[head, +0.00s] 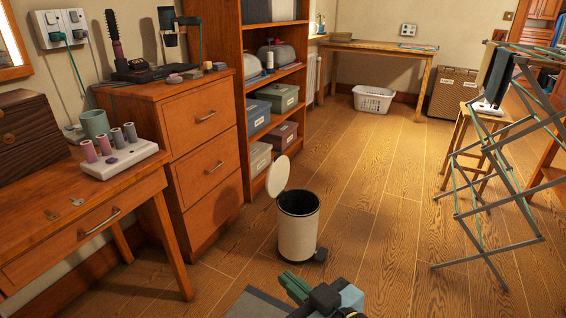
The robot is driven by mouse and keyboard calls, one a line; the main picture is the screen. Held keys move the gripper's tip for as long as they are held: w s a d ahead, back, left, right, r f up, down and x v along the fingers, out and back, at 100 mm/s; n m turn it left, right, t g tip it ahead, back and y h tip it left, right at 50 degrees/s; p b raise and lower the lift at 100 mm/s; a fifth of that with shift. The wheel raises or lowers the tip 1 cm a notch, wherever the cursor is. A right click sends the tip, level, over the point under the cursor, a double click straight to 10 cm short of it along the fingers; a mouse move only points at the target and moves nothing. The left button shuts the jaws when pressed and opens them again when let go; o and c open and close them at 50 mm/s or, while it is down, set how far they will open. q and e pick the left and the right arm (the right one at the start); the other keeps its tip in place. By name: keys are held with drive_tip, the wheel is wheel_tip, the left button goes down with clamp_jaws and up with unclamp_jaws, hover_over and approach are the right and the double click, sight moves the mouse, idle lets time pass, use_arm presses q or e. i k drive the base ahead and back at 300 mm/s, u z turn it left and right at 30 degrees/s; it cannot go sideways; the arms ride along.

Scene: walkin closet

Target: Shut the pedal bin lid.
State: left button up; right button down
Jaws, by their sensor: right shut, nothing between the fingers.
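The cream pedal bin (298,232) stands upright on the wooden floor near the centre of the head view. Its round cream lid (278,177) is open, tipped up at the bin's left rear side, and the dark inside shows. A dark pedal (320,255) sticks out at the lower right of the bin. My right gripper (289,281) shows at the bottom centre with green fingers, shut and empty. It appears nearer to me than the bin and apart from it. My left gripper is not in view.
A drawer cabinet (205,150) and shelf unit (235,60) stand left of the bin; a desk (95,215) is nearer at left. A folding drying rack (490,150) stands at right. A white basket (373,99) sits at the back. Floor right of the bin is clear.

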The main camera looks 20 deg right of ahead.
sight(278, 172)
drive_tip(key=u, duration=0.1)
drive_tip(key=k, duration=0.6)
drive_tip(key=z, duration=1.3)
drive_tip(key=i, duration=1.35)
drive_tip(key=u, duration=0.55)
drive_tip(key=i, duration=0.9)
drive_tip(key=u, duration=1.2)
drive_tip(key=i, duration=0.6)
drive_tip(key=u, duration=0.05)
